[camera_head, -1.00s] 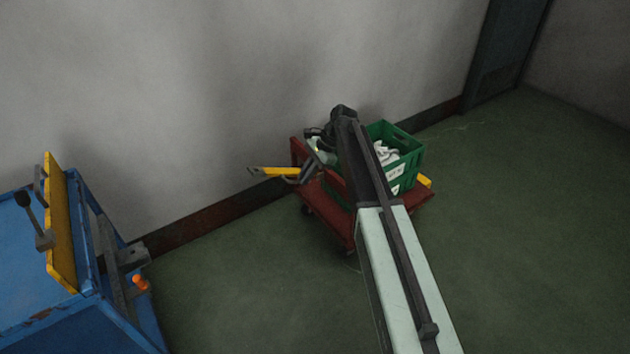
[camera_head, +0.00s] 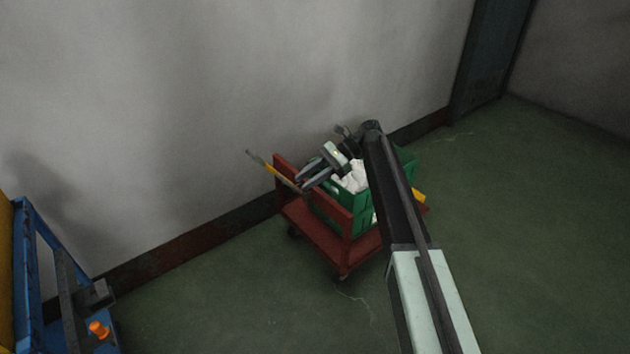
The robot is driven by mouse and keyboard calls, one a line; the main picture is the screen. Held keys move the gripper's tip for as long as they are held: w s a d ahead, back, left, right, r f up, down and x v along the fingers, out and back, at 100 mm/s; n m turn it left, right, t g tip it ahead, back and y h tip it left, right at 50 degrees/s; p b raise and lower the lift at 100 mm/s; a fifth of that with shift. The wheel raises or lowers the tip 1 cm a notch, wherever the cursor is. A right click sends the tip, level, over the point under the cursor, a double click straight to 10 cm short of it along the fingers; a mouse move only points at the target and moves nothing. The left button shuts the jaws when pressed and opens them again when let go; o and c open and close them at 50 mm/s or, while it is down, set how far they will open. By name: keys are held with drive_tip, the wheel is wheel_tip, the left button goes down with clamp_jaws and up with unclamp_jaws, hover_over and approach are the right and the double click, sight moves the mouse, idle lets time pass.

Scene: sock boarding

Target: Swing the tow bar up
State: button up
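The tow bar (camera_head: 272,168) is a thin bar with a yellow stretch, at the left end of the red cart (camera_head: 318,232). It slants from its lower end at the cart's end frame up and left to a darker tip. My gripper (camera_head: 301,184) is just right of the bar's lower part, above the cart's left end, with its fingers pointing left and down. The two dark fingers look apart, with nothing visible between them. They appear close to the bar, but I cannot tell whether they touch it. My arm hides part of the cart's right side.
A green crate (camera_head: 360,213) with white socks (camera_head: 354,178) stands on the cart. A yellow piece (camera_head: 418,196) shows at the cart's right end. The wall is close behind. A blue machine (camera_head: 28,262) with an orange knob (camera_head: 98,329) is at left. Floor in front is clear.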

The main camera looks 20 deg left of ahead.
drive_tip(key=shift+a, duration=0.25)
drive_tip(key=p+v, duration=0.3)
drive_tip(key=v, duration=0.4)
drive_tip(key=shift+w+d+r, duration=0.15)
drive_tip(key=shift+w+d, duration=0.05)
